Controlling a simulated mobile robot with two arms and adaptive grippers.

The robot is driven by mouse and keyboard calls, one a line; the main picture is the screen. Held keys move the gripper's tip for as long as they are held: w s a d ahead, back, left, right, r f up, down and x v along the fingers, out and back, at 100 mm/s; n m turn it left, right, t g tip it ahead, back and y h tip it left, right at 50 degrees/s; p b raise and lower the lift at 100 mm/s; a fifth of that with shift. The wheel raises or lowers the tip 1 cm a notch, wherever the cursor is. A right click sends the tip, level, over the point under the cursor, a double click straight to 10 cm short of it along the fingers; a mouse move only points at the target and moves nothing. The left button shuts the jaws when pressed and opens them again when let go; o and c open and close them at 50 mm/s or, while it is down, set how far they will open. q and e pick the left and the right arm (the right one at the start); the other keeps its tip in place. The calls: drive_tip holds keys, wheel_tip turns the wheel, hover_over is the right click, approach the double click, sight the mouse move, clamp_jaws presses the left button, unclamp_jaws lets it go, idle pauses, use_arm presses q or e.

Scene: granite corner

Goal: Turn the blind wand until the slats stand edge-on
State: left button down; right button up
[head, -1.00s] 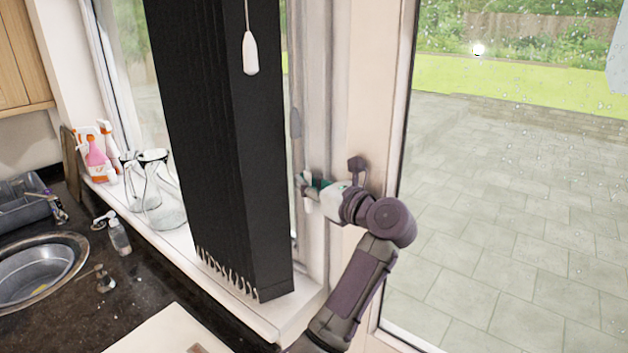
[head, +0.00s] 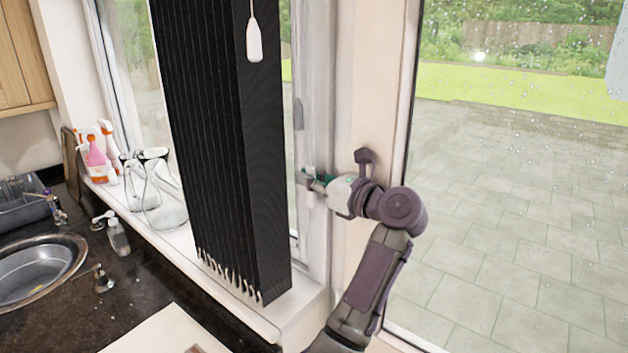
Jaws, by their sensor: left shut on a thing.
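Black vertical blind slats (head: 205,150) hang close together in front of the window, with thin dark gaps showing between them. A white weight (head: 254,40) hangs on a cord in front of the blind. My left gripper (head: 307,180) is just right of the slats, beside the window frame, and is shut on a thin pale piece (head: 311,197) that appears to be the blind wand. The fingers cover most of it, and the rest of the wand is hard to make out against the pale frame. My right gripper is out of view.
Glass jugs (head: 165,195) and spray bottles (head: 97,160) stand on the sill left of the blind. A sink (head: 35,270) and a soap bottle (head: 118,238) are at the lower left. A large glass pane is right of my arm.

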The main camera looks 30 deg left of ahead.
use_arm(q)
drive_tip(key=c, duration=1.5)
unclamp_jaws()
drive_tip(key=shift+w+d+r, duration=0.15)
drive_tip(key=shift+r, duration=0.1)
